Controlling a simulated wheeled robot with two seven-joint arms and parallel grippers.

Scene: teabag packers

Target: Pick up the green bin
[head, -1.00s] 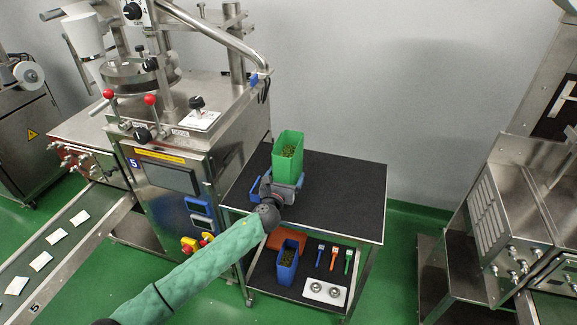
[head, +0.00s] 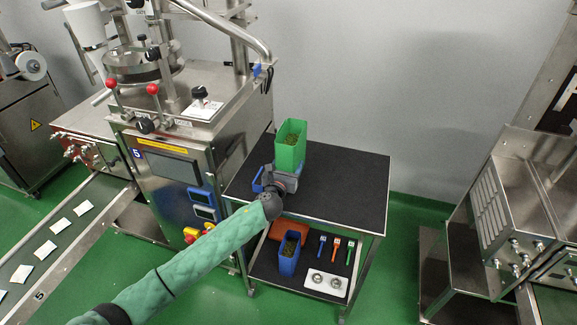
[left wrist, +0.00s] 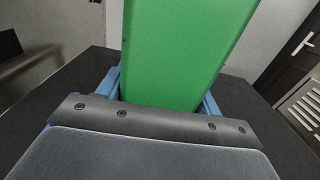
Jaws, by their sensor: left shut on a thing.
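The green bin (head: 291,148) is a tall open-topped box with green-brown tea inside. It is upright over the black top of the cart, and I cannot tell whether its base touches the surface. My left gripper (head: 285,172) is shut on the lower part of the bin. In the left wrist view the bin (left wrist: 185,50) rises tilted in the picture between the two blue fingers of the gripper (left wrist: 165,92), and its base is hidden. My right gripper is not in view.
The cart top (head: 350,185) is mostly clear. A blue bin (head: 288,255), several small scoops or brushes and a white plate (head: 326,283) are on its lower shelf. A packing machine (head: 165,150) stands close on the left.

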